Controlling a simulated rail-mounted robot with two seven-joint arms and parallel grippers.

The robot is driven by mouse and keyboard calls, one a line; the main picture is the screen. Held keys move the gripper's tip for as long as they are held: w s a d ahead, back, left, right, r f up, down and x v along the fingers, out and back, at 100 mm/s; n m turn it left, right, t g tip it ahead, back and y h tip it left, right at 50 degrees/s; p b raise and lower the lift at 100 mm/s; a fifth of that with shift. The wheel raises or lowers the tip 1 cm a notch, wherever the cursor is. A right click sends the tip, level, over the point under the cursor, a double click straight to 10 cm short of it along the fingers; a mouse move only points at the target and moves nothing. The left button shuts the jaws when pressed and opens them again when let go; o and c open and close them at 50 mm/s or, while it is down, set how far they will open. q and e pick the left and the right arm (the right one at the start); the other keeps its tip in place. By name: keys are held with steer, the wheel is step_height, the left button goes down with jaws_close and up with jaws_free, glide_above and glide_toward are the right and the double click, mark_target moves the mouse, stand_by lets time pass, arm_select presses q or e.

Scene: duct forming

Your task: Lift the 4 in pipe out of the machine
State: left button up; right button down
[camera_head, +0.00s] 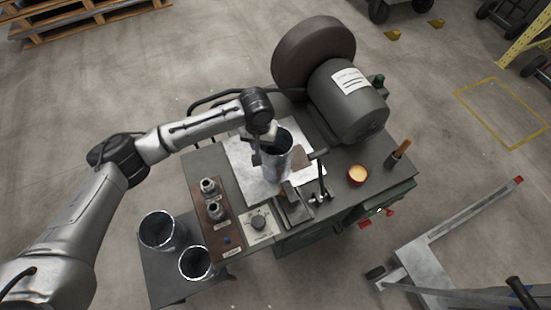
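The shiny metal pipe (276,168) stands nearly upright at the machine (232,168) on the green bench, with its dark open mouth facing up. My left gripper (262,150) is at the upper left of the pipe's rim, with its dark fingers close against the wall. The fingers are small and partly hidden, so I cannot tell whether they are closed on the rim. The pipe's lower end is partly hidden by the machine's parts. My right gripper is not in view.
Two more metal pipes (157,229) (196,263) stand on a low side table at the lower left. A big grey motor (347,98) with a dark wheel stands behind the pipe. A pallet jack (440,262) is on the floor.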

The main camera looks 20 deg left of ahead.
arm_select(q)
jaws_close()
stand_by(1.1)
